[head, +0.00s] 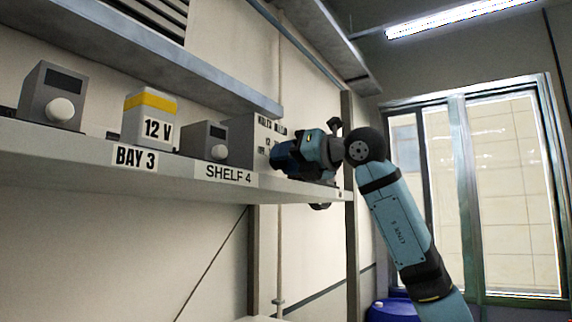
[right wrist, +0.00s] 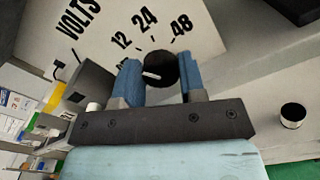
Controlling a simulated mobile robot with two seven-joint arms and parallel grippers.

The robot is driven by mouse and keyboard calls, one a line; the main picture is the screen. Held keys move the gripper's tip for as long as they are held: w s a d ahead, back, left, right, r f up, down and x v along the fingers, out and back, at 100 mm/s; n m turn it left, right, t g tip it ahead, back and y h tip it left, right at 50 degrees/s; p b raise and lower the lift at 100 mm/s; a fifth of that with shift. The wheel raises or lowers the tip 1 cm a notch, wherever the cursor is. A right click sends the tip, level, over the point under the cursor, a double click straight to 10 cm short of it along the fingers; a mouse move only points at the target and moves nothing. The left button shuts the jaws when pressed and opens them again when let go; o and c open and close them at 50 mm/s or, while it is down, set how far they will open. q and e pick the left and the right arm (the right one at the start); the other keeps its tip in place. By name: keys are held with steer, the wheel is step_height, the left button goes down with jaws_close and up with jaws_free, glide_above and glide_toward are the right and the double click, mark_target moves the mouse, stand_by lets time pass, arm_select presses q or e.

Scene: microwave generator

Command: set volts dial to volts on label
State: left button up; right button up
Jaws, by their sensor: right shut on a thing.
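The generator box (head: 243,140) stands at the right end of the shelf. Its panel (right wrist: 100,35) carries "VOLTS" and the numbers 12, 24 and 48. The black volts dial (right wrist: 162,66) has a white mark on its left side, pointing left, below the 12 and toward a partly hidden marking. My right gripper (right wrist: 159,68) is shut on the dial, a blue finger on each side; in the head view it (head: 284,157) hides the dial. A box with a yellow band bears the "12 V" label (head: 157,130). My left gripper is not in view.
Two grey boxes with white knobs, one at far left (head: 52,95) and one beside the generator (head: 204,142), stand on the shelf (head: 60,153). Its edge reads "BAY 3" and "SHELF 4". A black knob (right wrist: 292,115) sits at right in the wrist view. A blue drum (head: 392,311) stands below.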

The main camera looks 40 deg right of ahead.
steer(key=shift+m, duration=0.4)
steer(key=o, duration=0.9)
steer(key=b+v, duration=0.4)
steer(key=v, duration=1)
steer(key=shift+w, duration=0.1)
